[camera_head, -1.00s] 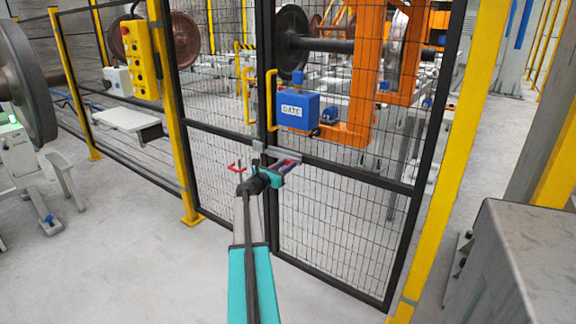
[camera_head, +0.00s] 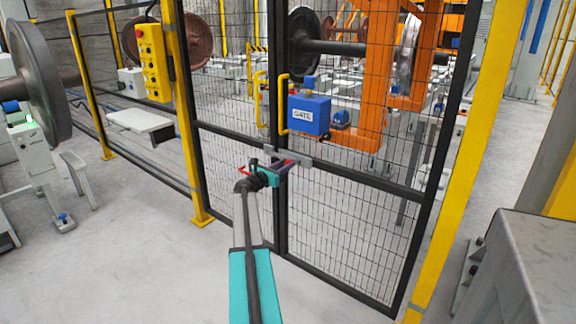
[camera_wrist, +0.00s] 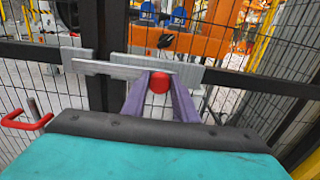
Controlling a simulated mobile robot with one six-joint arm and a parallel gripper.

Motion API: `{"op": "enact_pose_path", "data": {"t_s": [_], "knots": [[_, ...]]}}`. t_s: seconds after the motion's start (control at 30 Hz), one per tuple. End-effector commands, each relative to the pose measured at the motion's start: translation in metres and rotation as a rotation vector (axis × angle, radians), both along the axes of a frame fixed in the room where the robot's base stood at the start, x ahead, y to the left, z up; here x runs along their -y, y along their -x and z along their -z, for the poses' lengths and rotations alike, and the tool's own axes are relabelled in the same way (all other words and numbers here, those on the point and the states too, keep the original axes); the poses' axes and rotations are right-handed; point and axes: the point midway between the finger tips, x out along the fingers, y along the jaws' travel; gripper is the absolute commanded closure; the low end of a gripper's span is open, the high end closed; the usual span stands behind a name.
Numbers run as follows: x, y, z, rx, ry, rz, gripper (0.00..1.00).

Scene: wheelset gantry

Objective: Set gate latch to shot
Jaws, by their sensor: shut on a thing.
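The gate latch (camera_head: 303,160) is a grey metal bar and plate across the dark gate post, with the bar running out to the left in the wrist view (camera_wrist: 105,69). Its round red knob (camera_wrist: 159,85) sits between my gripper's two purple-grey fingers. My gripper (camera_wrist: 160,98) is shut on the knob, and in the head view it is at the latch (camera_head: 283,168). The blue box marked GATE (camera_head: 309,114) is on the mesh gate above the latch. The far end of the bar is small and partly hard to read.
A yellow handle (camera_head: 283,103) stands above the latch. A red hooked piece (camera_wrist: 28,120) shows at the left of the wrist view. A yellow post (camera_head: 463,165) and a grey block (camera_head: 515,270) stand at the right.

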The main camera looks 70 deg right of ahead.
Motion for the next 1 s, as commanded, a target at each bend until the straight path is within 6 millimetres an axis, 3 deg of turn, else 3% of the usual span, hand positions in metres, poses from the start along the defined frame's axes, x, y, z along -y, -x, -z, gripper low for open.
{"op": "enact_pose_path", "data": {"t_s": [0.03,0.13,0.57,1.0], "knots": [[0.000,-0.003,0.000,0.001,0.000,-0.006,0.71],[0.000,-0.003,0.000,0.000,0.000,-0.006,0.56],[-0.004,-0.002,0.000,0.000,0.000,-0.003,0.56],[-0.047,-0.011,0.000,0.000,0.000,-0.004,0.56]]}}
